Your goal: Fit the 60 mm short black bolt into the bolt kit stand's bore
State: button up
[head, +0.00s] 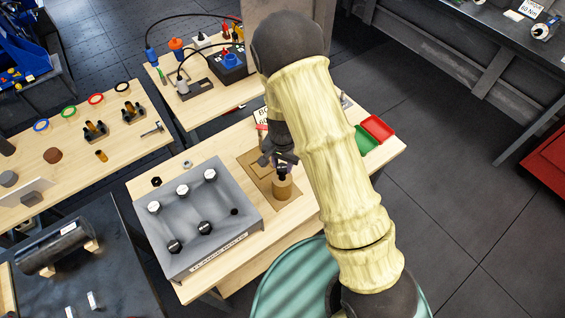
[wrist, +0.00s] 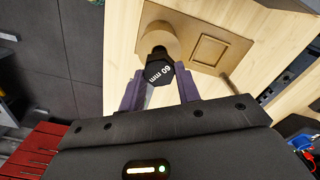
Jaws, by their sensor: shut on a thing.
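The black bolt has a hex head (wrist: 158,73) marked "60 mm" facing the wrist camera. My gripper (wrist: 160,88) is shut on it, with a purple finger on each side of the head. The bolt kit stand is a round tan post (wrist: 172,28) on a tan base, directly beyond the bolt in the wrist view. In the head view my gripper (head: 281,161) is just above the stand (head: 283,189). The dark bolt shows between them at the top of the post. The bore is hidden, so I cannot tell how far the shank is inside it.
The stand's tan base (wrist: 240,57) has a square recess beside the post. A grey flange block (head: 222,228) with several bolts stands to the left. Red (head: 378,128) and green (head: 366,141) trays are at the right. My arm covers part of the table.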

jog(key=shift+f+b, duration=1.55)
jog(key=shift+f, duration=0.6)
dwell(0.5)
dwell(0.4)
jog(key=o, duration=1.2)
jog(key=shift+o, duration=0.2)
jog(key=shift+r, duration=0.1)
notch_tip(320, 180, up, 17)
jog(key=b, duration=0.3)
jog(key=shift+r, duration=0.15)
